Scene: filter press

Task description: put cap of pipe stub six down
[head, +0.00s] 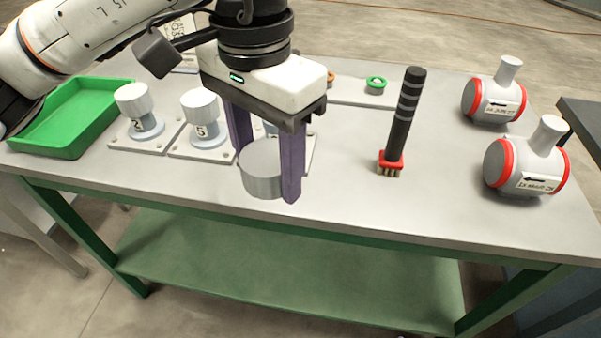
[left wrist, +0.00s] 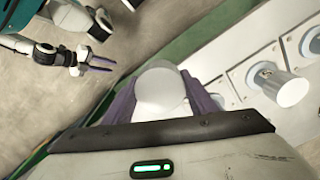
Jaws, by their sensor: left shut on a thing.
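My left gripper (head: 268,180) is shut on a grey round cap (head: 261,170), held between its purple fingers at the front of the bench. The cap also shows pale in the left wrist view (left wrist: 160,93). Behind the fingers a third stub (head: 270,128) on its plate is mostly hidden, and I cannot read its number. Two capped pipe stubs, marked 2 (head: 146,126) and 5 (head: 209,131), stand on plates to the left. My right gripper (left wrist: 98,62) is open and empty, away from the bench in the left wrist view.
A green tray (head: 108,113) lies at the left. A black-handled brush (head: 396,135) stands upright right of the gripper. Two grey fittings with red bands (head: 494,97) (head: 527,160) lie at the right. A small green ring (head: 376,84) sits at the back. The bench between gripper and brush is clear.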

